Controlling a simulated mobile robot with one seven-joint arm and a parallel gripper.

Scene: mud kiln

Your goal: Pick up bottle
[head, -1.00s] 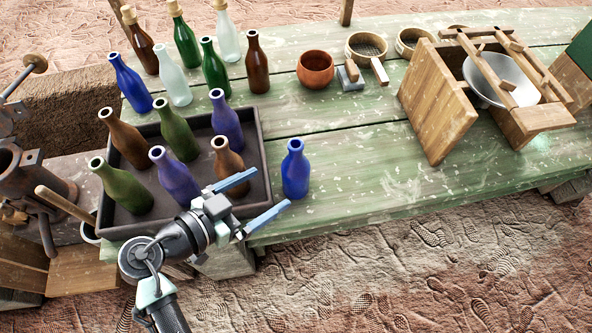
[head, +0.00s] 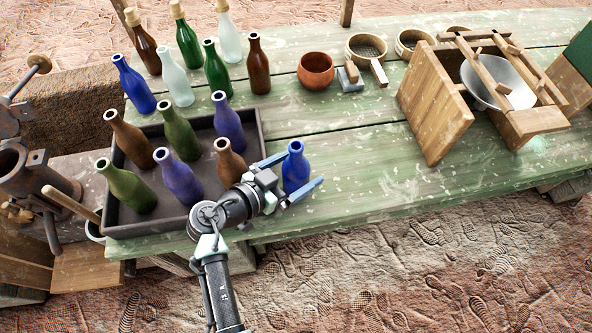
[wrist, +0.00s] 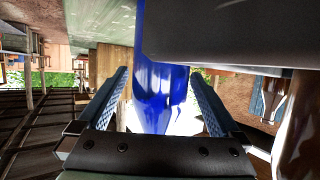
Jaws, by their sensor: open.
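A blue glass bottle (head: 295,170) stands upright on the green table, just right of the dark tray. My gripper (head: 297,174) is open, with one blue finger on each side of this bottle in the head view. In the wrist view the blue bottle (wrist: 160,80) shows between the two fingers of my gripper (wrist: 161,88). I cannot tell whether either finger touches the glass. The lower front of the bottle is partly hidden by my gripper in the head view.
The dark tray (head: 125,226) to the left holds several green, brown and purple bottles; a brown one (head: 229,160) stands close to my gripper. More bottles stand behind it. A clay pot (head: 316,70) and wooden frame (head: 437,105) are farther back. The table right of the blue bottle is clear.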

